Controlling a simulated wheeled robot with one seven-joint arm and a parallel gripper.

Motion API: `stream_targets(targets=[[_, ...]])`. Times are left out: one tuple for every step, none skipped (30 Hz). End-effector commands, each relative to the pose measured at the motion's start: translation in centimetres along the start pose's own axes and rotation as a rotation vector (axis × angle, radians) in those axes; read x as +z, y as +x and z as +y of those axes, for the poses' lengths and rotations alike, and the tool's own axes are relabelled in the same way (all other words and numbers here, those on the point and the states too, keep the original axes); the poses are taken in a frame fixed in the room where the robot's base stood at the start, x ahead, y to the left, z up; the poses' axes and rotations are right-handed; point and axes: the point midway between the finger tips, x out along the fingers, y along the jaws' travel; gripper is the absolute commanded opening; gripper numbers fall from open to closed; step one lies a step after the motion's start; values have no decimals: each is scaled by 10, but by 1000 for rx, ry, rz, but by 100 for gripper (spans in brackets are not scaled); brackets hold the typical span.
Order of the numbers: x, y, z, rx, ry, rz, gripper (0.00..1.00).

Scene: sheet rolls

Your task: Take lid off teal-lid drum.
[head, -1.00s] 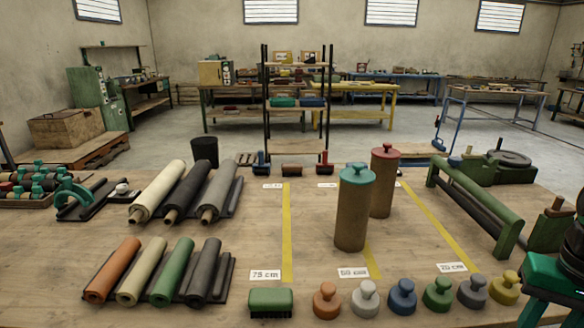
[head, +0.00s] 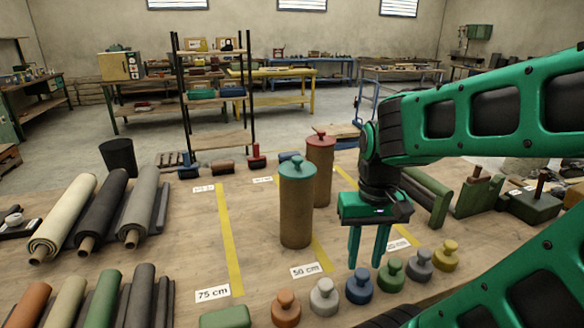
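The teal-lid drum (head: 296,214) is a tall brown cylinder standing upright on the wooden bench. Its teal lid (head: 296,167), with a round knob on top, sits on the drum. My gripper (head: 368,260) points down to the right of the drum, in front of the red-lid drum (head: 320,172). Its two green fingers are apart with nothing visible between them. It is apart from the teal lid, and its fingertips hang lower than the lid.
Several knobbed weights stand along the front, including a blue one (head: 359,287) and a green one (head: 391,276) near my fingers. Rolls (head: 142,208) lie at left. A green-framed stand (head: 428,195) is at right.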

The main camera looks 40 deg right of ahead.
Motion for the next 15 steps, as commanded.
stream_targets(targets=[[0, 0, 0, 0, 0, 0, 41], [2, -2, 1, -1, 2, 2, 48], [6, -8, 5, -6, 11, 12, 58], [5, -11, 5, -5, 25, 14, 65], [1, -15, 4, -4, 44, 15, 72], [-4, -22, -3, 0, 72, 18, 81], [-11, -28, -7, 3, 104, 17, 89], [-20, -35, -10, 6, 143, 17, 96], [-34, -47, -15, 11, 206, 19, 100], [-45, -57, -19, 14, 259, 21, 100], [-56, -68, -23, 16, 315, 25, 100], [-72, -82, -30, 18, 395, 28, 100], [-85, -94, -35, 20, 458, 31, 100], [-97, -105, -40, 20, 522, 34, 100], [-113, -119, -48, 20, 605, 37, 100]])
